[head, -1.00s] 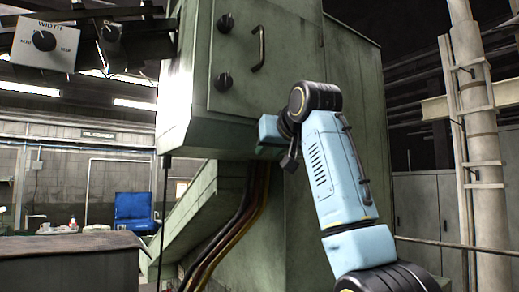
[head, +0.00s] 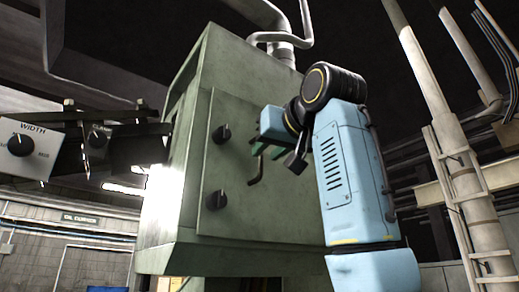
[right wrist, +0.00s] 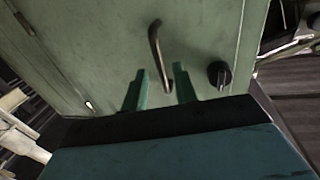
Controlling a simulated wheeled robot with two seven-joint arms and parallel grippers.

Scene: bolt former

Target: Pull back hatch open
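The green hatch (head: 236,105) is a flat panel on the tall green machine and appears shut. Its bent dark handle (head: 256,172) is partly hidden behind my right gripper (head: 264,150) in the head view. In the right wrist view the handle (right wrist: 156,45) runs up the hatch (right wrist: 105,45), its lower end appearing between the two green fingertips of my right gripper (right wrist: 161,76). The fingers are apart and not closed on the handle. Whether they touch it I cannot tell. My left gripper is not in view.
Two black knobs, an upper (head: 221,134) and a lower (head: 216,200), sit left of the handle. One knob (right wrist: 219,74) is close to the fingers in the wrist view. A WIDTH dial panel (head: 30,150) stands at left. A pipe and ladder (head: 470,190) stand at right.

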